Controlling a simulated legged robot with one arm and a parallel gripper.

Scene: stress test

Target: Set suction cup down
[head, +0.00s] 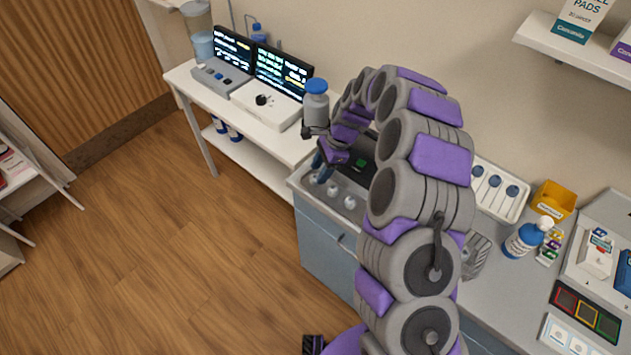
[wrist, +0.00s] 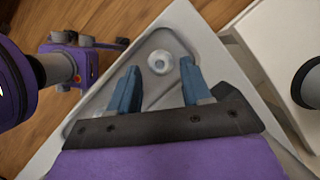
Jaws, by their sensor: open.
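My gripper (wrist: 159,74) is open, with its two blue fingers pointing down over a grey tray (wrist: 219,70). A small pale suction cup (wrist: 160,62) sits on the tray floor just beyond and between the fingertips. No contact with either finger is visible. In the head view the gripper (head: 322,168) is over the left end of the tray on the blue-grey cabinet. Several pale cups show there, including one by the fingers (head: 312,179), one in the middle (head: 332,190) and one to the right (head: 350,202). My arm hides part of the tray.
A white bench (head: 195,92) with two screens (head: 284,72) stands to the left of the cabinet. Open wooden floor lies in front.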

